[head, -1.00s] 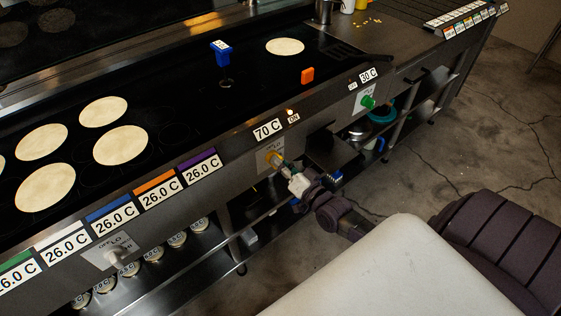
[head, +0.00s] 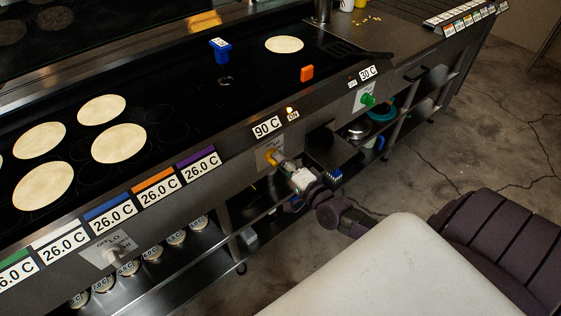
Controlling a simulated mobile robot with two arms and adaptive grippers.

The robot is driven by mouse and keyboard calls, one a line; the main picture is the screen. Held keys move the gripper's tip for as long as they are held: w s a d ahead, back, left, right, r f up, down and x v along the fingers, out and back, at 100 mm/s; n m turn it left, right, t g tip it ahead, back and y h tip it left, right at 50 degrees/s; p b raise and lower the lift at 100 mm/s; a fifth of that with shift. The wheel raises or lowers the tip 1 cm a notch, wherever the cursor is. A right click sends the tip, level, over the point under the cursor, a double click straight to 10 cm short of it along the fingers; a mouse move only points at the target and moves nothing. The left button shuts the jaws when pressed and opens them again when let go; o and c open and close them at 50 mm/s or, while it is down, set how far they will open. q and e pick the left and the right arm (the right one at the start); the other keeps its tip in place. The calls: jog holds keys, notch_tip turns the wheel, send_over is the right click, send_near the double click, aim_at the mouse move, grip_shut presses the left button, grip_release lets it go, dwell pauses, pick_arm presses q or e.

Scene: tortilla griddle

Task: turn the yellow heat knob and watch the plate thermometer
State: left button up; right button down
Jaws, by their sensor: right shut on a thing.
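The yellow heat knob (head: 271,155) is on the front panel of the griddle (head: 180,85). My right gripper (head: 280,161) reaches it from the lower right and is shut on it, hiding part of the knob. The label above the knob (head: 266,127) reads 90 C, with a lit lamp and an ON tag beside it. A blue block with a small white face (head: 221,50) stands on the plate and looks like the plate thermometer; its digits are too small to read. My left gripper is not in view.
Several tortillas (head: 118,144) lie on the left of the plate and one (head: 284,45) at the back right. An orange block (head: 307,73) sits near the front edge. A green knob (head: 367,99) with a 30 C label is further right. A black spatula (head: 352,50) lies beyond.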

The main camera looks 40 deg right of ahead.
dwell(0.5)
jog(key=c, duration=1.1)
grip_release()
jog(key=s, duration=0.8)
jog(key=s+d, duration=0.1)
jog(key=s, duration=0.3)
